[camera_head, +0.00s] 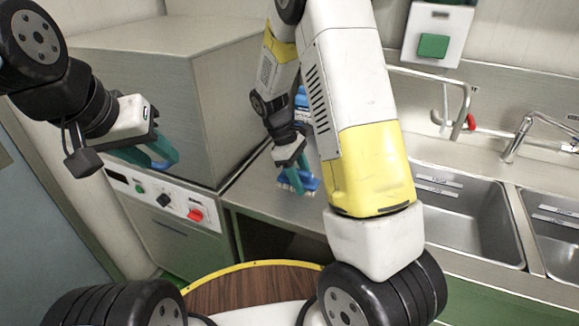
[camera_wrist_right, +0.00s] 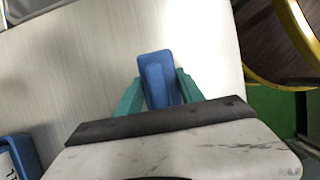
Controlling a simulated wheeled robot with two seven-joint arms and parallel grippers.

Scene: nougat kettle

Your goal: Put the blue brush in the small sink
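The blue brush (camera_head: 310,183) with pale bristles is at my right gripper (camera_head: 296,174), over the steel counter left of the sinks. In the right wrist view its blue handle (camera_wrist_right: 158,80) sits between the teal fingers of my right gripper (camera_wrist_right: 160,92), which are closed against it. I cannot tell whether the brush touches the counter. Two steel sinks show at the right: one basin (camera_head: 470,222) beside my right arm, and another (camera_head: 562,232) cut off by the picture edge. I cannot tell which is smaller. My left gripper (camera_head: 158,158) is far left, apart from the brush, its finger gap unclear.
A blue object with a white label (camera_wrist_right: 14,158) lies at the left of the wrist view. Taps (camera_head: 460,110) stand behind the sinks. A large steel box (camera_head: 170,85) and a control panel with a red knob (camera_head: 195,214) are at the left.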

